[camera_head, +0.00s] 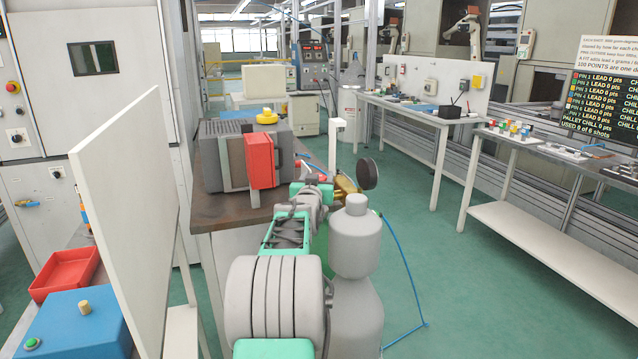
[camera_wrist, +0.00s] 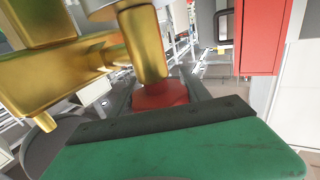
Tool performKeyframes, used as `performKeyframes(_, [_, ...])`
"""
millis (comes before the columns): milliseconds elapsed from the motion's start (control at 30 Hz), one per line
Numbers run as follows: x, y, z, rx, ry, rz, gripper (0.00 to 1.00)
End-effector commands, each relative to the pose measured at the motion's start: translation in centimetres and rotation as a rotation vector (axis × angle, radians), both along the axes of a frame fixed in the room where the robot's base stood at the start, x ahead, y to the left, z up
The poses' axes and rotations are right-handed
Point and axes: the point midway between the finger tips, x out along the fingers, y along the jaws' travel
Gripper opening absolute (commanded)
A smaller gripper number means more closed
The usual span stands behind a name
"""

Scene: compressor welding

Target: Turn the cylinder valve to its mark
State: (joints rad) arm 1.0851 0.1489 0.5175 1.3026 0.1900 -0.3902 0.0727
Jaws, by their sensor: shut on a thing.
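The brass cylinder valve (camera_head: 344,186) shows in the head view just beyond the end of my arm, with a dark round gauge (camera_head: 368,173) on its right. In the wrist view its brass body (camera_wrist: 50,75) fills the upper left, close to the camera. A red valve knob (camera_wrist: 160,95) sits below a brass stem (camera_wrist: 143,45). My gripper (camera_wrist: 163,88) is shut on this knob, with dark fingers on both sides of it. The valve's mark cannot be made out. My arm hides much of the area below the valve in the head view.
A bench (camera_head: 205,210) with a grey machine and a red box (camera_head: 262,161) stands close on the left. A white panel (camera_head: 125,220) stands nearer left. A blue hose (camera_head: 405,270) runs to the floor on the right. Green floor is clear farther right.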

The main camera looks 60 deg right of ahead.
Motion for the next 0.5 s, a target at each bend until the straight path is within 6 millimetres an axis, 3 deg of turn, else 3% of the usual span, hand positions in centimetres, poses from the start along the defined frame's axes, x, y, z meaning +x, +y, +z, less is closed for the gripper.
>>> performKeyframes(500, [0.30,0.06,0.73,-0.011,-0.004,0.091,0.14])
